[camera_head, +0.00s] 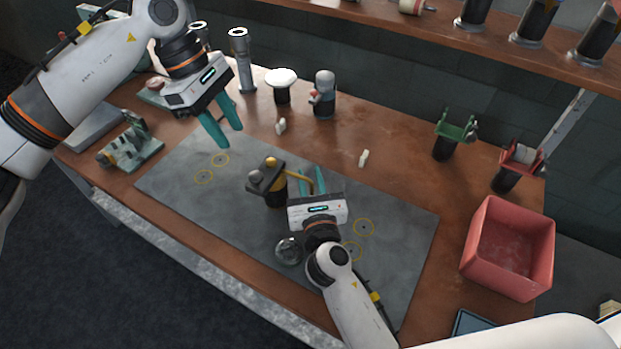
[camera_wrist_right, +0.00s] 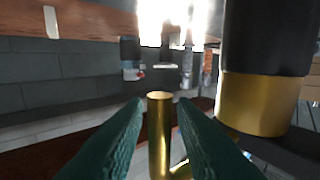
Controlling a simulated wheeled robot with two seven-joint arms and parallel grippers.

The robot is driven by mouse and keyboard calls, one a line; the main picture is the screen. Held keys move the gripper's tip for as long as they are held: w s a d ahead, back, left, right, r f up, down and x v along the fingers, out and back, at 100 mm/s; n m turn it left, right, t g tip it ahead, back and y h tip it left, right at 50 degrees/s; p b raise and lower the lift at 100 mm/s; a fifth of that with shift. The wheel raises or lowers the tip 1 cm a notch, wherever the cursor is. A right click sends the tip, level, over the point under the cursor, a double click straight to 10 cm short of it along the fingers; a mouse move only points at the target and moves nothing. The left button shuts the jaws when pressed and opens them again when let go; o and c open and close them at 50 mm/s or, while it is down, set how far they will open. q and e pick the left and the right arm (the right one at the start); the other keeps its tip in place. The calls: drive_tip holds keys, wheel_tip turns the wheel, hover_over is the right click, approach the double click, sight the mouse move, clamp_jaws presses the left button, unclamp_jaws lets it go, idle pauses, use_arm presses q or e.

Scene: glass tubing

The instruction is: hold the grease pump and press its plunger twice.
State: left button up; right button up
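The grease pump (camera_head: 276,196) appears to be the dark-bodied device with a knobbed top and a brass arm, upright on the grey mat. In the right wrist view a black cylinder with a brass base (camera_wrist_right: 262,100) stands close on the right, likely its body. My right gripper (camera_head: 312,172) is beside the pump at its right; its teal fingers are apart. In the right wrist view a brass rod (camera_wrist_right: 160,130) stands between these fingers (camera_wrist_right: 160,112); contact is unclear. My left gripper (camera_head: 230,137) is open and empty, above the mat, up and left of the pump.
A round metal-and-glass item (camera_head: 289,250) lies near my right wrist. A red bin (camera_head: 507,248) stands at the right. Several tools line the back, including a grey flashlight-like cylinder (camera_head: 240,60) and a white-topped jar (camera_head: 282,85). The mat (camera_head: 400,225) has free room at right.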

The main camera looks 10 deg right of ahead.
sight(256, 175)
clamp_jaws()
use_arm(q)
drive_tip(key=shift+d, duration=0.1)
drive_tip(key=c, duration=0.4)
drive_tip(key=d+m, duration=0.1)
drive_tip(key=s+m+y, duration=0.1)
drive_tip(key=m, duration=0.1)
drive_tip(key=d+m+t, duration=0.1)
drive_tip(key=shift+s+d+r+m+y, duration=0.2)
drive_tip(key=shift+d+r+m+y, duration=0.1)
drive_tip(key=shift+y, duration=0.1)
clamp_jaws()
drive_tip(key=shift+s+d+f+m+t+y, duration=0.2)
drive_tip(key=shift+f+m, duration=0.45)
drive_tip(key=shift+f, duration=0.6)
drive_tip(key=shift+s+d+f+m+t+y, duration=0.15)
drive_tip(key=shift+f+m+y, duration=0.35)
drive_tip(key=shift+f, duration=0.7)
drive_tip(key=shift+s+f+m+t+y, duration=0.1)
drive_tip(key=shift+f+m+t, duration=0.15)
drive_tip(key=shift+f+m, duration=0.75)
drive_tip(key=shift+f+n, duration=0.2)
drive_tip(key=shift+n, duration=0.05)
